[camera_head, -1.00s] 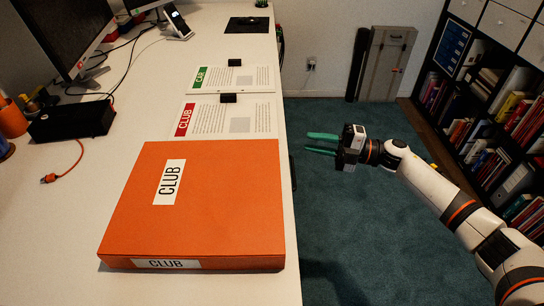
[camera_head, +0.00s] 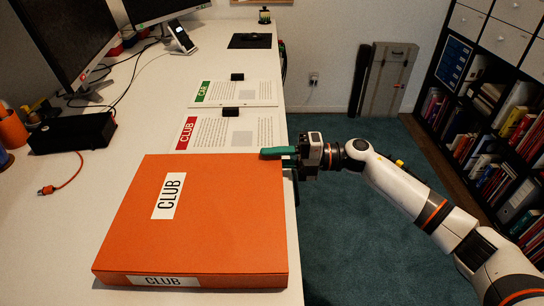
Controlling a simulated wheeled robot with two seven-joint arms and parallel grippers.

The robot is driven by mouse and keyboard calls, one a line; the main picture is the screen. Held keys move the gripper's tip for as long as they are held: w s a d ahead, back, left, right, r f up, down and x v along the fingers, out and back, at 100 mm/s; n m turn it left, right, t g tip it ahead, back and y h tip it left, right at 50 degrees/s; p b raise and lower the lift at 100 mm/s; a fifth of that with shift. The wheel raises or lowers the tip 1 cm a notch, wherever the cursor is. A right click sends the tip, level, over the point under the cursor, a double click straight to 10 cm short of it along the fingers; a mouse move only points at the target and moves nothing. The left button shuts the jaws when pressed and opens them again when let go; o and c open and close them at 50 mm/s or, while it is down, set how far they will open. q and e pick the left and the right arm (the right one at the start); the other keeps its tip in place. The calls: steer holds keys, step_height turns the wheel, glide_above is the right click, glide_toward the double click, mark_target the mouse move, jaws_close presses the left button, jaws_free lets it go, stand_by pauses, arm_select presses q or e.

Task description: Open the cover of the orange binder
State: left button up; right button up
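The orange binder (camera_head: 215,225) lies flat and closed on the white desk, with CLUB labels on its cover and front edge. My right gripper (camera_head: 276,157) is at the binder's far right corner. Its upper green finger reaches over the cover's corner. Only a short piece of the lower finger shows, beside the binder's right edge; its tip is hidden. The fingers look spread apart, one above the other, and I cannot tell whether they touch the cover. My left gripper is not in view.
The white desk (camera_head: 70,230) has its right edge close beside the binder. A CLUB sheet (camera_head: 210,134) and a CAR sheet (camera_head: 225,93), each with a black clip, lie behind the binder. A black box (camera_head: 75,133) stands left. Open carpet (camera_head: 345,235) lies right.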

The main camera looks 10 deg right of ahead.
steer(key=shift+a, duration=0.25)
jaws_close()
stand_by(1.4)
